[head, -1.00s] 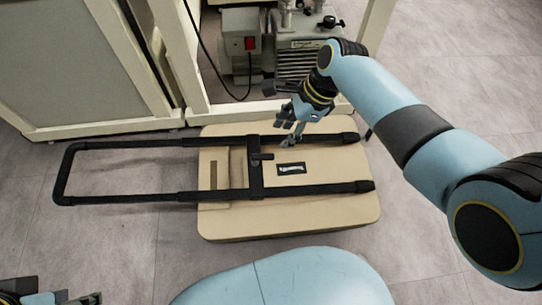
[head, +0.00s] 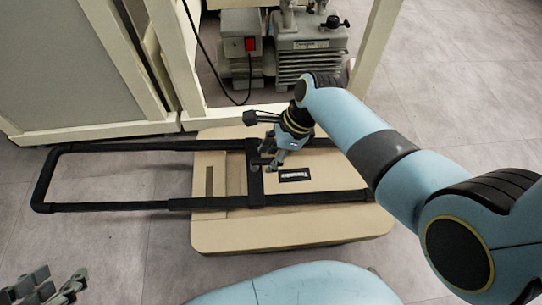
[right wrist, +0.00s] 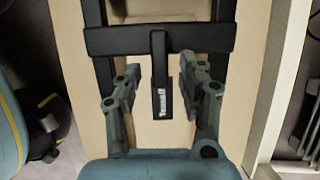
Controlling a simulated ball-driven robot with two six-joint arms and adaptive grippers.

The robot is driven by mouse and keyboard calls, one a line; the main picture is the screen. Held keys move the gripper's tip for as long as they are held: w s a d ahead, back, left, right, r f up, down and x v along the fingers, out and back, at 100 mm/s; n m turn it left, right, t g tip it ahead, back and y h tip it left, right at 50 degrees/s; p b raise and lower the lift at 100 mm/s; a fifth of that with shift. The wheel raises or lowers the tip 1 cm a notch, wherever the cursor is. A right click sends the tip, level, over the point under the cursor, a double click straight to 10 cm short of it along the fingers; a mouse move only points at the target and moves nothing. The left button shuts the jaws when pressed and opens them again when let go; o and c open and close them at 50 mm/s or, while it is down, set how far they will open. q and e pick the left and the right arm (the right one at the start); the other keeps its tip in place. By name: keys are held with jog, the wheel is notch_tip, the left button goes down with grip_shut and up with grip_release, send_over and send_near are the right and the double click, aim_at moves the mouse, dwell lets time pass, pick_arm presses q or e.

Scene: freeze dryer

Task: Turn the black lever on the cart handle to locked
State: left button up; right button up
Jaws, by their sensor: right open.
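The black lever (right wrist: 158,70) juts from the crossbar (right wrist: 125,40) of the cart's black handle (head: 110,207), towards my right gripper's palm in the right wrist view. My right gripper (right wrist: 158,75) is open, with one finger on each side of the lever and a visible gap to both. My left gripper (head: 58,282) is at the lower left, open and away from the cart.
A cream frame (head: 120,131) and a grey pump (head: 310,62) with a red switch stand behind the cart. The tiled floor (head: 110,240) in front of the handle is clear.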

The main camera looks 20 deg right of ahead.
jog(key=shift+c, duration=0.5)
grip_shut()
